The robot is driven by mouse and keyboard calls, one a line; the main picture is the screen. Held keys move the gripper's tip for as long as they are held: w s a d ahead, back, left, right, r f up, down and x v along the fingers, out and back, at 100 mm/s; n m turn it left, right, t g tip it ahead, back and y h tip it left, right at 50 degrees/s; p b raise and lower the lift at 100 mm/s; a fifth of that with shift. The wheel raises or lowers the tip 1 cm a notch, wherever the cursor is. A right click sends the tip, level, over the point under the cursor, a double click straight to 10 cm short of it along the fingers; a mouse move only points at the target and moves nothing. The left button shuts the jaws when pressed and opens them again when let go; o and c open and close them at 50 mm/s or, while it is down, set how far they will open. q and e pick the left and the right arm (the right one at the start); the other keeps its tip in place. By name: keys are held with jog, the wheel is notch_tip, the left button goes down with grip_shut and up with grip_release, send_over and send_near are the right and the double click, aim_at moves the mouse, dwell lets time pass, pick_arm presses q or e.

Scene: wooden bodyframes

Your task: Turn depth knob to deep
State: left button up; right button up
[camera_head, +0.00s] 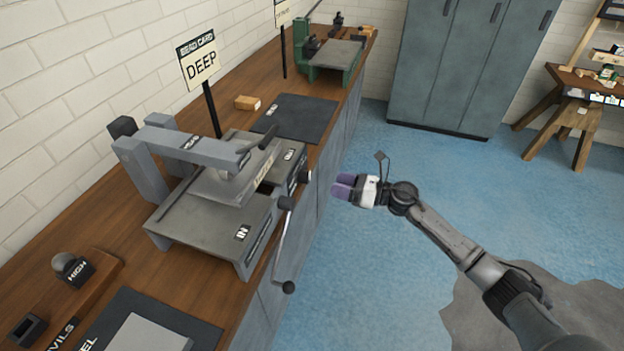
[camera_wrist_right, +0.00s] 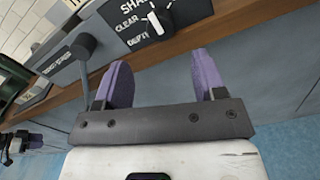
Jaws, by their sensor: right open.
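A dark round depth knob (camera_wrist_right: 158,22) with a pale pointer is on the front panel of the bench machine. In the head view the knob (camera_head: 304,176) is a small dark shape at the machine's right end. The sign (camera_head: 199,60) above reads "BEAD CARD DEEP". My right gripper (camera_wrist_right: 163,75) is open and empty, its purple fingers pointing toward the panel below the knob, apart from it. In the head view, the right gripper (camera_head: 345,188) is off the bench's front edge.
A lever (camera_head: 285,245) with dark ball ends hangs at the machine's front, left of the knob; the lever (camera_wrist_right: 85,50) also shows in the wrist view. A dark mat (camera_head: 295,117) lies behind the machine. Blue floor is free around my right arm.

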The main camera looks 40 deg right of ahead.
aim_at(310, 177)
jog(key=b+x, duration=0.1)
jog(key=x, duration=0.7)
jog(key=shift+w+a, duration=0.15)
jog(key=shift+w, duration=0.05)
jog(key=c, duration=0.9)
jog(key=shift+r+m+p, duration=0.2)
jog(key=shift+m+p, duration=1.1)
jog(key=m+p, duration=0.2)
jog(key=shift+m, duration=0.3)
jog(key=m+p, duration=0.3)
jog(key=m, duration=0.1)
jog(key=shift+f+m+p, duration=0.15)
jog(key=shift+m+p, duration=0.25)
jog(key=shift+f+m+p, duration=0.1)
jog(key=shift+m+p, duration=0.4)
jog(key=shift+m, duration=0.4)
